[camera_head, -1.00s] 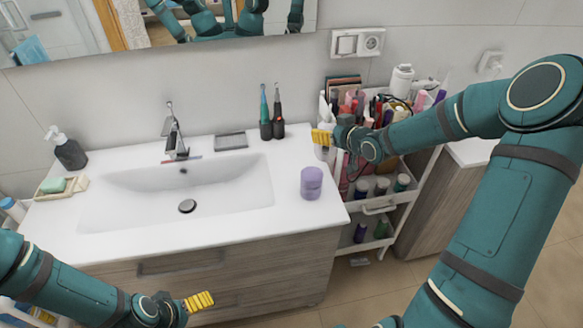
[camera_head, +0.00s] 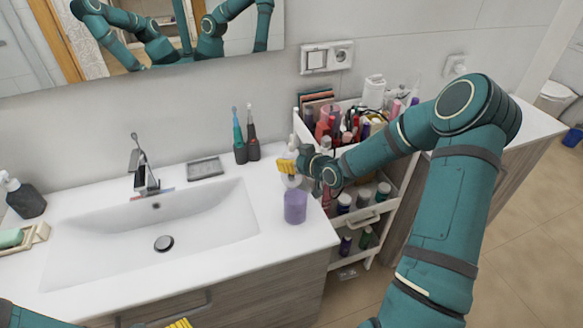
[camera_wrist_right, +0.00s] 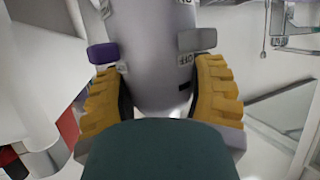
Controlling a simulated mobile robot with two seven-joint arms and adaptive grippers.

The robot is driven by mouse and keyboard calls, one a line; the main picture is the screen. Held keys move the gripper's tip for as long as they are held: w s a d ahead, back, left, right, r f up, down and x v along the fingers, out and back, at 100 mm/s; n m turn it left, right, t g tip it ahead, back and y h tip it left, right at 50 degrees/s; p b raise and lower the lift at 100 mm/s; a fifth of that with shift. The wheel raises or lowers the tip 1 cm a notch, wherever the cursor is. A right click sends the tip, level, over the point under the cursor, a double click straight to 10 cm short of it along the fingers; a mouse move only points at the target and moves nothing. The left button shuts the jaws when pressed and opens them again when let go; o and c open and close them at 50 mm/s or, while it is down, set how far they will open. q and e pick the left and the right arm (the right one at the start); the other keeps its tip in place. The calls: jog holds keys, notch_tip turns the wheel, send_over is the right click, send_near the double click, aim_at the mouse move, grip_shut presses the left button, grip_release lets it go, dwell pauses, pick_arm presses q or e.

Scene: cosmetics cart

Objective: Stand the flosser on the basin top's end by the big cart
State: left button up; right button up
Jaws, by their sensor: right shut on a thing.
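My right gripper (camera_head: 287,165) is over the right end of the white basin top (camera_head: 318,236), beside the big cart. In the right wrist view its yellow fingers are shut on the flosser (camera_wrist_right: 160,60), a pale grey body with a purple button and an OFF label.
Two electric toothbrushes (camera_head: 246,138) and a grey soap dish (camera_head: 205,168) are at the back. The cart (camera_head: 385,207) is full of bottles. The basin (camera_head: 190,222) is empty.

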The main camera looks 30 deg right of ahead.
jog(key=shift+f, duration=1.4)
jog(key=shift+f, duration=0.15)
jog(key=o, duration=1.2)
